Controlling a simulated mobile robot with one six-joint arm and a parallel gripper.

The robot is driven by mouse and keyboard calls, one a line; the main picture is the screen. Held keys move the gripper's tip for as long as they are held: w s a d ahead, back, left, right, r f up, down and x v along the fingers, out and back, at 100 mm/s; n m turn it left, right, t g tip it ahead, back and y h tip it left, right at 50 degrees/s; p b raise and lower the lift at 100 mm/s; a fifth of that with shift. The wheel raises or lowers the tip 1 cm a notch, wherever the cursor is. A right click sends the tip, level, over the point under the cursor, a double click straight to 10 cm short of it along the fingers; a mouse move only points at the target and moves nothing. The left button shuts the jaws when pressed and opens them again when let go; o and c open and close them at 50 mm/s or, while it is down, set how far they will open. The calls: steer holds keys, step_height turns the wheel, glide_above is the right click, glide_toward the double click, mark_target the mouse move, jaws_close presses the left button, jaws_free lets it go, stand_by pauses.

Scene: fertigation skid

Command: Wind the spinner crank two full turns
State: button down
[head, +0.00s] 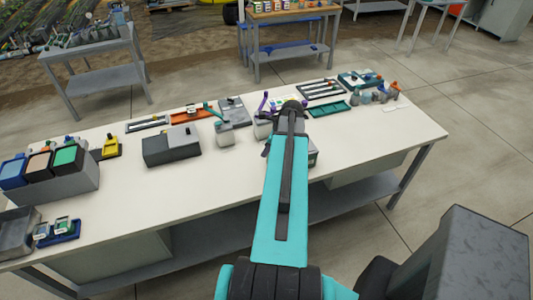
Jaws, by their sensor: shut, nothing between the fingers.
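A grey unit (224,134) with a raised teal crank-like arm (212,109) stands near the middle of the white bench. A similar pale unit (262,128) with a purple crank-like arm (265,101) stands just right of it, partly covered by my arm. I cannot tell which of them is the spinner crank. My teal arm reaches forward over the bench from the bottom of the head view. My gripper does not show; my own arm appears to hide it. Whether it touches either crank cannot be seen.
The white bench (150,203) has bare room along its front. A grey box (171,146) stands left of the teal-armed unit. A dark box (313,158) is mostly hidden behind my arm. Colored bins (68,158) stand at left, trays (321,89) and small bottles (380,95) at the back right.

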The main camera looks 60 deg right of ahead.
steer(key=shift+w+d+r, duration=0.1)
steer(key=shift+w+r, duration=0.05)
steer(key=shift+r, duration=0.2)
steer(key=c, duration=2)
jaws_free()
steer(key=shift+c, duration=0.2)
steer(key=shift+r, duration=0.1)
steer(key=b+v, duration=0.4)
steer(key=v, duration=0.9)
steer(key=shift+r, duration=0.3)
steer(key=shift+s, duration=0.2)
